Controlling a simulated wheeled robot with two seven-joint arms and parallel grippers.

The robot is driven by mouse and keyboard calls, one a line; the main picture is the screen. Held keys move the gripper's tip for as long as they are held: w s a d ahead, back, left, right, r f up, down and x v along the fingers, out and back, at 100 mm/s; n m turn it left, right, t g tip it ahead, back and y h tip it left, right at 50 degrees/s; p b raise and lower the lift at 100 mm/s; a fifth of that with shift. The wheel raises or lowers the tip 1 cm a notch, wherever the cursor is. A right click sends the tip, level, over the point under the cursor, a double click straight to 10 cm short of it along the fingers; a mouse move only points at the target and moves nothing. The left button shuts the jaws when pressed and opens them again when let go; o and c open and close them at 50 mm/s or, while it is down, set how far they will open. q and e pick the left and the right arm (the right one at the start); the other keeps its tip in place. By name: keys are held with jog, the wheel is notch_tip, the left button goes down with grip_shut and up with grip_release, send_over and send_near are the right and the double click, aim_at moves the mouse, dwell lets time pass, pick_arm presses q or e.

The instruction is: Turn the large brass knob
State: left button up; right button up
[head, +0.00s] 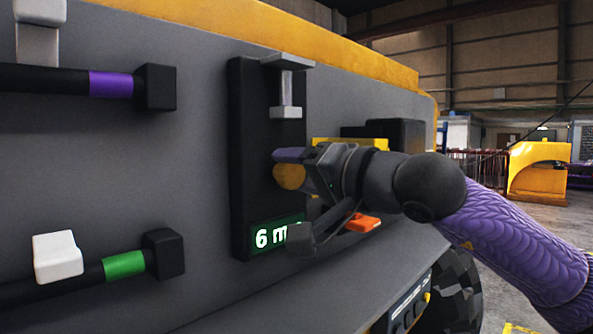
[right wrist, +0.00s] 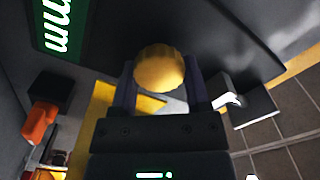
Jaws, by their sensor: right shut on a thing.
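The large brass knob (head: 289,177) sits on a black upright panel (head: 255,150) on the side of the grey machine. In the right wrist view the round, ribbed knob (right wrist: 159,68) lies between my two fingers. My right gripper (head: 301,166) is shut on the knob, with a purple finger along its upper side. In the right wrist view the gripper (right wrist: 160,92) has a finger on each side of the knob. Part of the knob is hidden by the gripper in the head view. My left gripper is not in view.
A grey T-shaped fitting (head: 286,88) stands above. An orange part (head: 362,222) is close under my wrist. Bars with purple (head: 111,85) and green (head: 124,265) bands stick out at left.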

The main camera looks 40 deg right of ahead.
jog(key=shift+f, duration=0.2)
jog(key=o, duration=1.3)
jog(key=shift+r, duration=0.15)
jog(key=s+b, duration=0.1)
jog(key=b, duration=0.1)
jog(key=s+f+b, duration=0.1)
jog(key=s+b, duration=0.1)
jog(key=shift+s+d, duration=0.15)
jog(key=shift+d, duration=0.05)
jog(key=b, duration=0.4)
send_near(298, 180)
jog(key=r, duration=0.1)
jog(key=shift+a+r, duration=0.1)
